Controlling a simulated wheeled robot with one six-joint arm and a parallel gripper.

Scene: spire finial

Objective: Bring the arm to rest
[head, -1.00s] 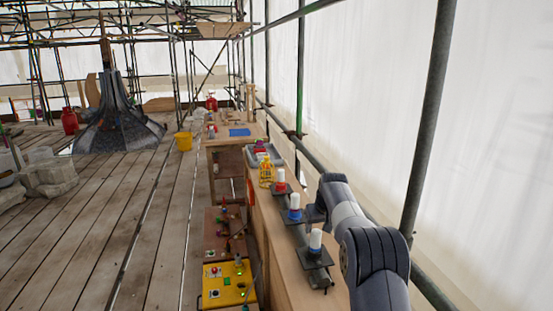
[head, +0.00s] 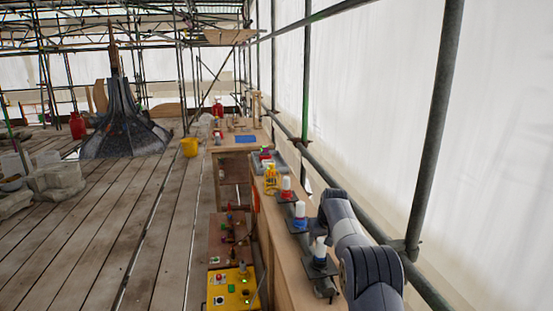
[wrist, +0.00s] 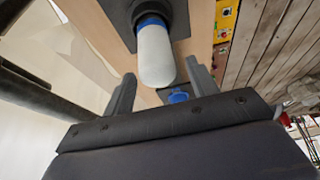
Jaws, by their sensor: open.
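My gripper (wrist: 160,70) shows in the wrist view with its two fingers apart and nothing gripped between them. A white rounded cylinder with a blue band (wrist: 155,55) stands in a dark square holder beyond the fingers, partly in line with the gap. Whether a finger touches it, I cannot tell. A blue round piece (wrist: 179,96) shows lower down between the fingers. In the head view my arm (head: 350,235) is bent over the right side of the bench, and the gripper's fingers cannot be made out there.
White-topped cylinders (head: 320,250) stand in a row of dark holders on the narrow wooden bench (head: 290,268). A yellow bottle (head: 270,179) is farther along. A yellow control box (head: 232,289) sits left. Scaffold poles (head: 436,130) and white sheeting flank the right. The plank floor is open leftward.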

